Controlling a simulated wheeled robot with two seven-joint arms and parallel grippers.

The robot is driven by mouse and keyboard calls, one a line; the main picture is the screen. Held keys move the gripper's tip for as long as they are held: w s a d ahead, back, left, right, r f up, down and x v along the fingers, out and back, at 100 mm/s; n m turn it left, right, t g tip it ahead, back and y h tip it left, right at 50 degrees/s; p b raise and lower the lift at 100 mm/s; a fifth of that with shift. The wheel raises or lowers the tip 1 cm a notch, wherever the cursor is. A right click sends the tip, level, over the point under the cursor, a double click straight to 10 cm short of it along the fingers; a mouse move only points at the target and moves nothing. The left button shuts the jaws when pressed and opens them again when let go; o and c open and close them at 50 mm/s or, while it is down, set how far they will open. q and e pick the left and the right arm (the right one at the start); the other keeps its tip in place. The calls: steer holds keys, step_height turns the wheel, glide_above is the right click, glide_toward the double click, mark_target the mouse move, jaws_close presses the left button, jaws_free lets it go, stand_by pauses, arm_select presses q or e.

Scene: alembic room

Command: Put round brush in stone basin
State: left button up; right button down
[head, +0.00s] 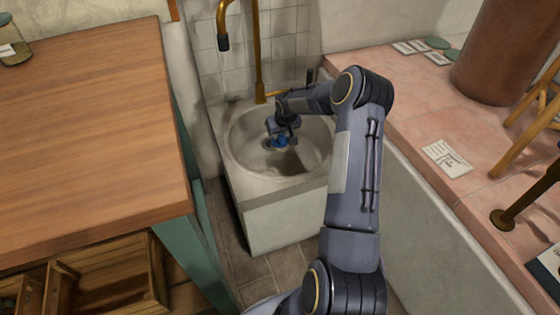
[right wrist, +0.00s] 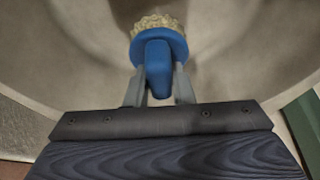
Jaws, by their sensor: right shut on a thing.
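The round brush (right wrist: 157,48) has a blue handle and pale bristles. My right gripper (right wrist: 160,82) is shut on its blue handle, with a finger on each side, and the bristles point away from the gripper. In the head view the blue of the brush (head: 279,142) shows below my right gripper (head: 282,133), over the bowl of the stone basin (head: 240,165). I cannot tell whether the bristles touch the bowl. The basin is round-bowled, pale and set in a block against the tiled wall. My left gripper is not in view.
A brass tap (head: 258,60) rises behind the basin. A wooden-topped table (head: 90,110) stands close on the left. A pink tiled counter (head: 440,120) on the right carries paper cards (head: 446,158) and a brown cylinder (head: 505,50).

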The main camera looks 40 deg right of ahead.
step_height(320, 180, down, 8)
steer(key=shift+f+b, duration=0.25)
steer(key=shift+b, duration=1)
steer(key=shift+f, duration=0.15)
steer(key=c, duration=1.3)
jaws_free()
steer(key=shift+o, duration=0.2)
